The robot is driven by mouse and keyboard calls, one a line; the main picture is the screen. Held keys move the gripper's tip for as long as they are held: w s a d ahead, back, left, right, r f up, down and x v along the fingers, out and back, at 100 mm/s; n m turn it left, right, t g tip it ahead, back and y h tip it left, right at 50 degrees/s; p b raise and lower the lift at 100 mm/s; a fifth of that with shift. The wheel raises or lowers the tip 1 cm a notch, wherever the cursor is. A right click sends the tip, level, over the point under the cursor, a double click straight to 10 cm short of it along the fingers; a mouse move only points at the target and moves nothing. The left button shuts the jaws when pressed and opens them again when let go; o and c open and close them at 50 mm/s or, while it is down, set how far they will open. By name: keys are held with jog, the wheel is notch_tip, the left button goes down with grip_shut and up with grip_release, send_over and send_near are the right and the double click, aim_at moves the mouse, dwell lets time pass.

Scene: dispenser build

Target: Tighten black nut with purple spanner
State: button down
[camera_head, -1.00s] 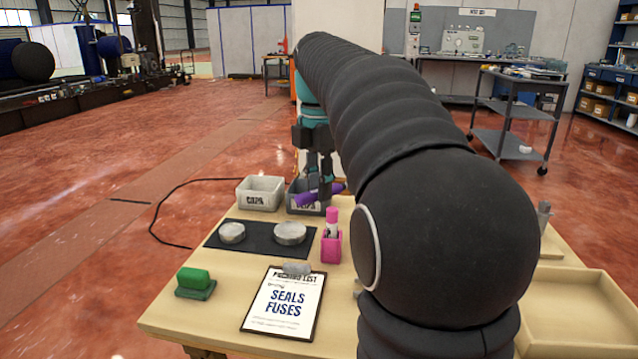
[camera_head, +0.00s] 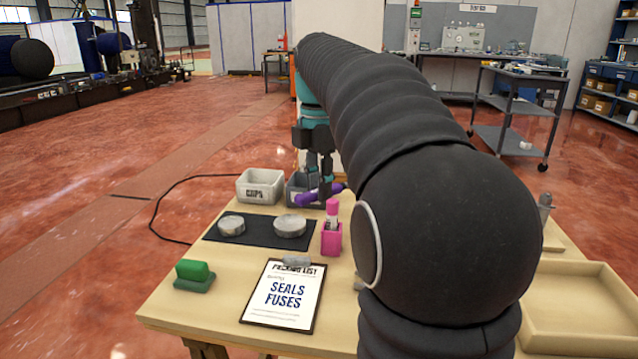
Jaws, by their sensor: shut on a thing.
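My gripper (camera_head: 320,184) points down at the back of the wooden table, left of my large black arm. It is shut on the purple spanner (camera_head: 306,198), which lies roughly level, low in front of the dark grey bin. The spanner's right end shows just past the fingers, beside my arm. I cannot make out a black nut; my arm hides much of the table's middle and back.
A light grey bin (camera_head: 259,185) and a dark grey bin (camera_head: 298,184) stand at the back. A black mat (camera_head: 258,236) holds two round metal lids. An empty wooden tray (camera_head: 585,337) lies right.

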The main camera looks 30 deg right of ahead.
dwell(0.4)
jog(key=shift+w+m+p, duration=0.75)
jog(key=shift+w+m, duration=0.35)
jog(key=shift+w, duration=0.1)
jog(key=shift+w+d+m, duration=0.15)
jog(key=shift+w+m, duration=1.05)
